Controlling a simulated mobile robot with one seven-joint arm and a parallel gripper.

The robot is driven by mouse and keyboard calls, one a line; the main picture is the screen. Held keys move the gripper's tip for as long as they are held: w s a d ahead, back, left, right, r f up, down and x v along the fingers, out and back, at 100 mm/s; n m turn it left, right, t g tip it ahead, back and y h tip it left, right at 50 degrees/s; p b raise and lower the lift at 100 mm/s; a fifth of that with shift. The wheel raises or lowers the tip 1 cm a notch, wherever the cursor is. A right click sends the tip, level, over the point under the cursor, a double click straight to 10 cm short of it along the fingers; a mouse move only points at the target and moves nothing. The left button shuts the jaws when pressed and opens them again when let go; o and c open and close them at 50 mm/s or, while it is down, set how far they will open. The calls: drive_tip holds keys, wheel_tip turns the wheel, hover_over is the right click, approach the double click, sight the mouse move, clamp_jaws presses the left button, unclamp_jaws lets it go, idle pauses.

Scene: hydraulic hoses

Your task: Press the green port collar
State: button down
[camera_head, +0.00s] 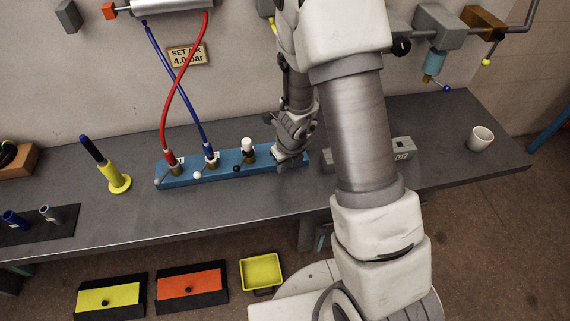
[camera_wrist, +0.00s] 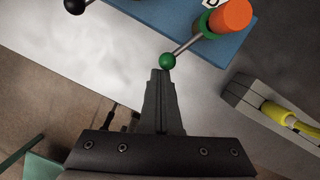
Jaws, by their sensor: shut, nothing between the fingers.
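The green port collar (camera_wrist: 203,26) sits under an orange cap (camera_wrist: 231,16) on the blue manifold block, at the top right of the wrist view. A metal rod runs from it to a green ball (camera_wrist: 168,61). My gripper (camera_wrist: 162,72) is shut and empty, its fingertips right at the green ball; I cannot tell whether they touch. In the head view my gripper (camera_head: 284,160) is over the right end of the blue manifold block (camera_head: 225,171), and hides the green collar there.
A red hose (camera_head: 165,110) and a blue hose (camera_head: 172,80) plug into the block's left ports. A white-capped port (camera_head: 247,147) stands left of my gripper. A black ball (camera_wrist: 74,6) is at the wrist view's upper left. A grey holder (camera_wrist: 262,98) with a yellow part lies right of the fingers.

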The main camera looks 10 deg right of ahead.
drive_tip(key=shift+w+d, duration=0.15)
drive_tip(key=shift+w+d+p, duration=0.35)
drive_tip(key=shift+w+d, duration=0.1)
drive_tip(key=shift+d, duration=0.05)
drive_tip(key=shift+s, duration=0.1)
